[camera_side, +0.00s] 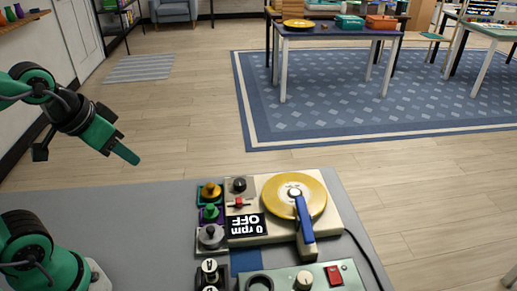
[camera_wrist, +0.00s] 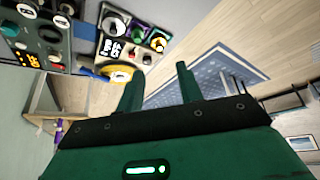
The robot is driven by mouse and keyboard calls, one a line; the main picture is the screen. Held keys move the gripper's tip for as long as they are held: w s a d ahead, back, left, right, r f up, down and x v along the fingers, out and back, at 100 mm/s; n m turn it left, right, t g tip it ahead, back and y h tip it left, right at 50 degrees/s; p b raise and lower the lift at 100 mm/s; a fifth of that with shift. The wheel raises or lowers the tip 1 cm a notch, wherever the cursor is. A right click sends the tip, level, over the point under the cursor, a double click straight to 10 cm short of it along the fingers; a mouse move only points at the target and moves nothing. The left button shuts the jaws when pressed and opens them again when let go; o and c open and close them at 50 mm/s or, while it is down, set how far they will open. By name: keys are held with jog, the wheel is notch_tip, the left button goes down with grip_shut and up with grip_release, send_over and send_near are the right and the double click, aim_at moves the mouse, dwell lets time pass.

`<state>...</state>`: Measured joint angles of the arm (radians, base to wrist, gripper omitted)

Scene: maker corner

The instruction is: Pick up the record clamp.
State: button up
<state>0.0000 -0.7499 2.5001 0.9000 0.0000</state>
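A record player (camera_side: 335,213) with a yellow record (camera_side: 312,187) stands on the grey table, its display reading "0 rpm OFF". A small pale round piece (camera_side: 293,191) sits at the record's centre; I cannot tell if it is the clamp. Left of it, three knobbed pieces stand in a column of square holders: gold (camera_side: 210,190), green (camera_side: 211,211) and silver (camera_side: 211,234). Any of these may be the record clamp. My gripper (camera_side: 130,155) is raised to the left, apart from them all. In the wrist view my gripper (camera_wrist: 158,88) is open and empty.
A blue-handled tonearm (camera_side: 305,225) reaches over the record. A pale green control box (camera_side: 295,279) with knobs and a red switch stands in front. A black cable (camera_side: 367,257) runs along the right. The table's left part is clear.

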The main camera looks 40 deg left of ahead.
jog(key=o, duration=0.9)
jog(key=shift+w, duration=0.15)
jog(key=m+g, duration=0.5)
jog(key=m, duration=0.1)
send_over(210, 185)
jog(key=f, duration=1.4)
jog(key=shift+s+f, duration=0.2)
jog(key=shift+s, duration=0.1)
jog(key=shift+w+d+f+g, duration=0.1)
jog(key=shift+w+f+g, duration=0.2)
jog(key=shift+f, duration=0.3)
jog(key=shift+f, duration=0.1)
jog(key=shift+f, duration=1.2)
